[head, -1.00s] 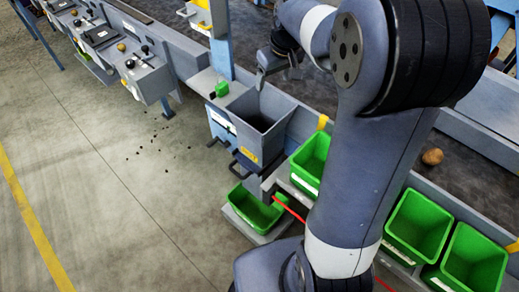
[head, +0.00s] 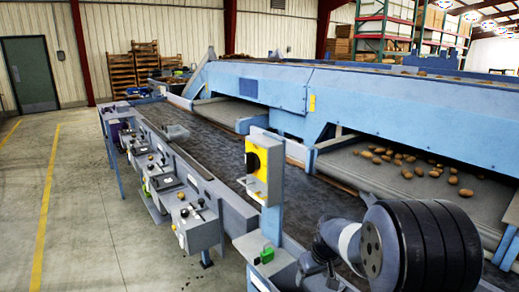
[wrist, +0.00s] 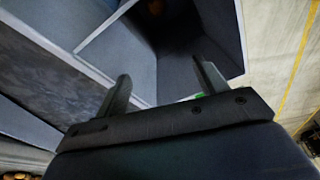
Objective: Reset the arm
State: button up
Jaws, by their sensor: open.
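In the wrist view my gripper (wrist: 162,92) has its two dark fingers spread wide apart with nothing between them. Beyond the fingers is the grey open-topped bin (wrist: 190,70), with dark inner walls. In the head view my arm rises at the lower right, and part of the wrist end shows at the bottom edge near the green block (head: 266,255). The fingers are not clear in that view.
A dark conveyor belt (head: 210,150) runs along grey control boxes (head: 195,220). A post with a yellow box (head: 264,168) stands beside it. Potatoes (head: 408,174) lie on a blue machine's belt behind. The concrete floor at left (head: 75,220) is clear.

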jog(key=shift+r+p, duration=1.9)
jog(key=shift+r, duration=0.65)
